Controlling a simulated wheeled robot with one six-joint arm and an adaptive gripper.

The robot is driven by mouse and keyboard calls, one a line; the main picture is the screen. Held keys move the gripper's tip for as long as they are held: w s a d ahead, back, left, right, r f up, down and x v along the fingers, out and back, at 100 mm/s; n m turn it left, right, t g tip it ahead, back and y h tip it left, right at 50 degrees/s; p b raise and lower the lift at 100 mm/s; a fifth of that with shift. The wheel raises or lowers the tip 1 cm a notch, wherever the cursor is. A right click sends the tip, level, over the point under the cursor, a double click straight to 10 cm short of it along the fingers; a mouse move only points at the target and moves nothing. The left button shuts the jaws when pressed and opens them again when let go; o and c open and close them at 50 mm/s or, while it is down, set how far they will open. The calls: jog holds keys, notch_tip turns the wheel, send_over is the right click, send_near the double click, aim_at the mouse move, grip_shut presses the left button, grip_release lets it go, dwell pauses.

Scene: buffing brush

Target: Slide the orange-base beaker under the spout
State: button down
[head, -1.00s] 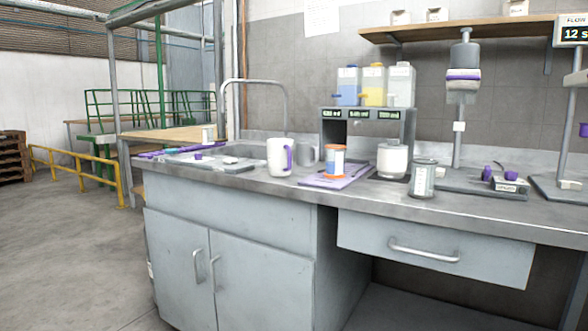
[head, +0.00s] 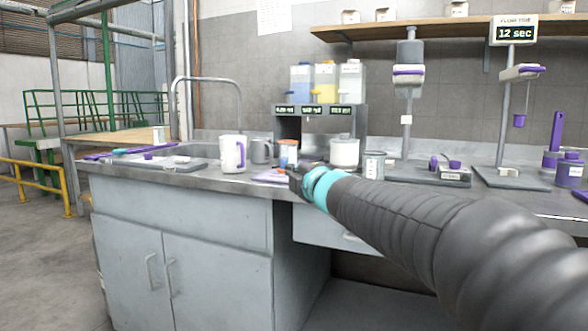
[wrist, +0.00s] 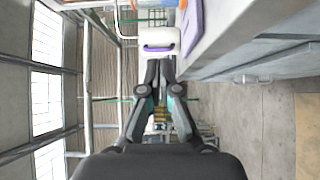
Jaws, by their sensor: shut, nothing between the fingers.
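The orange-base beaker (head: 288,151) stands on a purple mat (head: 268,176) on the counter in the head view, its lower part partly hidden by my gripper. A bit of orange at the top edge of the wrist view (wrist: 182,4) may be its base. Behind it is a dispenser (head: 320,110) with dark labels on its front and three jugs on top; I cannot make out its spouts clearly. My gripper (head: 293,178) is in front of the beaker at the counter's front edge. In the wrist view its fingers (wrist: 159,66) are together and empty.
A white mug with a purple handle (head: 232,154) stands left of the beaker, with a grey mug (head: 261,151) behind. A white pot (head: 344,153) and a grey can (head: 374,165) stand to the right. A drawer is below the counter.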

jog(key=p, duration=0.1)
send_near(280, 158)
jog(key=a, duration=0.1)
jog(key=w+a, duration=0.1)
jog(key=a, duration=0.1)
jog(key=shift+w+a, duration=0.3)
jog(key=shift+a, duration=0.1)
jog(key=shift+w+d+r+p, duration=0.1)
jog(key=shift+w+d+p, duration=0.15)
jog(key=shift+w, duration=0.3)
jog(key=shift+w+d+p, duration=0.25)
jog(key=shift+w+d, duration=0.05)
jog(key=shift+w, duration=0.2)
jog(key=shift+w+d, duration=0.2)
jog(key=shift+w, duration=0.4)
